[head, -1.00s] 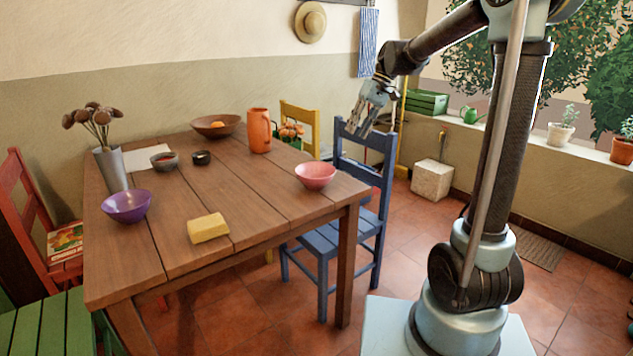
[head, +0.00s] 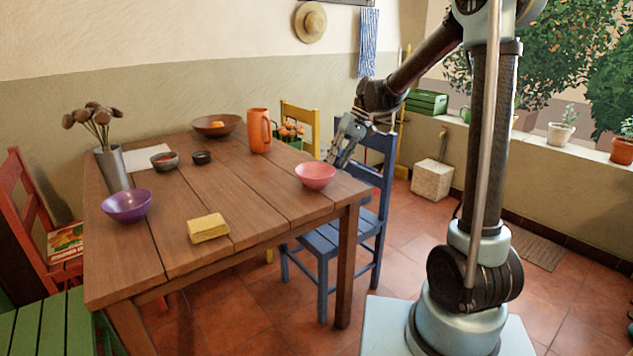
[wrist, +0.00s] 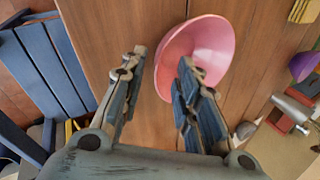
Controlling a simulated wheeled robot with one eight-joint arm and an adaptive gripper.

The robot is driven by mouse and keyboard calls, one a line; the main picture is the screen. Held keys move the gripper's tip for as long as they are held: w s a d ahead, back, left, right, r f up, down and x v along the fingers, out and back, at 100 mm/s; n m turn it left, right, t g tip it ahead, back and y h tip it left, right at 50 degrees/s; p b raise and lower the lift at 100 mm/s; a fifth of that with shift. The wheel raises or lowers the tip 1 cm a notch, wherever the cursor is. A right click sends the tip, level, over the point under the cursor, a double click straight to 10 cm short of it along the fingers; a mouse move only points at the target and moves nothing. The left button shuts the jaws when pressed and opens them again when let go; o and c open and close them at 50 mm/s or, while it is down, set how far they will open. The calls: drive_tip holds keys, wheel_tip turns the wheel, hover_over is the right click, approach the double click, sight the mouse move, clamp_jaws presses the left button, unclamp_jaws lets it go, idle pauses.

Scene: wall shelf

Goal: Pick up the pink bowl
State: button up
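The pink bowl (head: 315,176) stands upright on the wooden table (head: 240,208) near its right end. It also shows in the wrist view (wrist: 206,46), ahead of my gripper. My gripper (head: 340,160) is just behind and right of the bowl in the head view. In the wrist view my gripper (wrist: 162,68) is open, with its two fingers apart. The right finger overlaps the bowl's near edge in the picture, and the left finger is over bare table. Nothing is between the fingers that I can see gripped. Whether a finger touches the bowl, I cannot tell.
A blue chair (head: 333,240) stands at the table's right end, close to my gripper. An orange pitcher (head: 259,131), a yellow cloth or sponge (head: 208,228), a purple bowl (head: 127,206) and a brown bowl (head: 216,126) are on the table, apart from the pink bowl.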

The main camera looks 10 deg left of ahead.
sight(331, 170)
drive_tip(key=shift+x, duration=2.8)
drive_tip(key=shift+a, duration=0.1)
clamp_jaws()
